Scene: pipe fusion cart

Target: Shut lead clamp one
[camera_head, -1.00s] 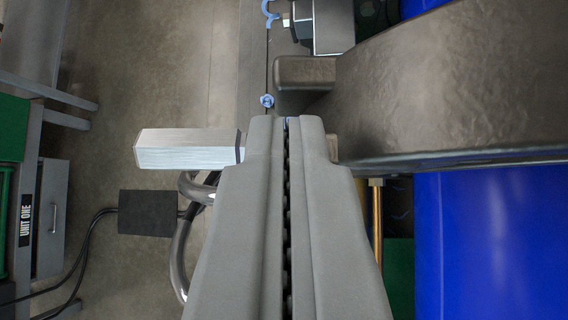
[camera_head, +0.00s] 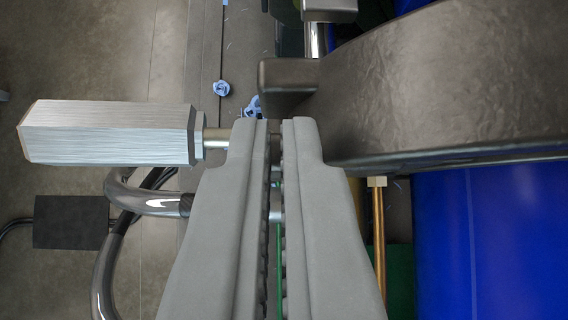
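My gripper (camera_head: 275,122) points up the picture with its two grey fingers slightly parted. A narrow gap runs between them and nothing is visibly held. A brushed silver block-shaped handle (camera_head: 105,133) on a short rod (camera_head: 215,137) lies to the left of the fingertips. The rod passes behind the fingers, and part of it shows in the gap. A thick dark curved clamp arm (camera_head: 430,95) is at the right, its blunt end (camera_head: 288,82) just above the fingertips. I cannot tell whether the fingers touch either part, nor which clamp is number one.
A large blue pipe (camera_head: 490,240) fills the lower right. A brass rod (camera_head: 377,240) stands beside it. A curved shiny tube (camera_head: 135,195) bends below the handle. Small blue shavings (camera_head: 222,88) lie on the grey surface above. Bare floor (camera_head: 80,45) is at the upper left.

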